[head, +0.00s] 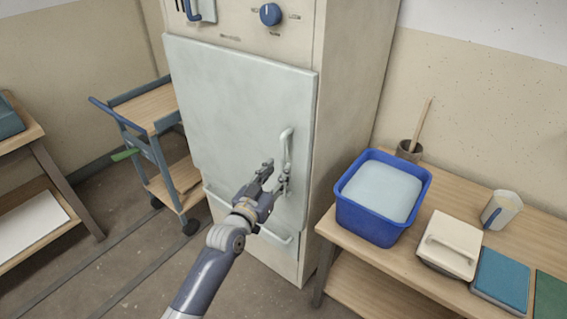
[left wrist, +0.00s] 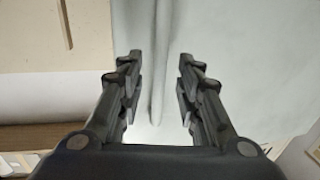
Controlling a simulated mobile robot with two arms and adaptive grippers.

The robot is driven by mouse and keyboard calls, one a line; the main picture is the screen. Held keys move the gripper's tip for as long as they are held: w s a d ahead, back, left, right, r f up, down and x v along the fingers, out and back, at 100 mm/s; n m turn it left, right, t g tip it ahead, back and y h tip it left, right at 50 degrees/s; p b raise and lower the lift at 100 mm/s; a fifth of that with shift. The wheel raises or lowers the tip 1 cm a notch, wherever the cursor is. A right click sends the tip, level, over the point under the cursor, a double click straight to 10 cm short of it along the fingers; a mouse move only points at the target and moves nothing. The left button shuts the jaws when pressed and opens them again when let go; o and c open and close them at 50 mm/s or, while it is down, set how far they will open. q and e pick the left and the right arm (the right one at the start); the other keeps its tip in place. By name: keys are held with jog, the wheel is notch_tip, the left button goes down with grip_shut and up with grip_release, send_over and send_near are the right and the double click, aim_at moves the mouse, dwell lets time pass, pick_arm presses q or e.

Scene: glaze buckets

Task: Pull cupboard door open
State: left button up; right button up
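The cupboard door (head: 235,110) is a large pale grey-green panel on the front of a tall beige cupboard, and it looks closed. Its upright white handle (head: 287,150) is near the door's right edge. My left gripper (head: 276,175) is at the handle's lower part, in front of the door. In the left wrist view the two fingers are apart, with the handle (left wrist: 160,70) running between them. I see a gap on both sides of the handle, so the fingers do not appear closed on it. My right gripper is in neither view.
A blue-framed trolley (head: 150,140) stands on the left. A lower drawer (head: 262,240) sits below the door.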

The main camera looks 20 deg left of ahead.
aim_at(281, 166)
pick_arm(q)
jog(key=w, duration=0.3)
jog(key=shift+w+d, duration=0.2)
jog(key=shift+d, duration=0.05)
jog(key=shift+w, duration=0.4)
jog(key=shift+c, duration=1.2)
jog(key=c, duration=0.4)
grip_shut()
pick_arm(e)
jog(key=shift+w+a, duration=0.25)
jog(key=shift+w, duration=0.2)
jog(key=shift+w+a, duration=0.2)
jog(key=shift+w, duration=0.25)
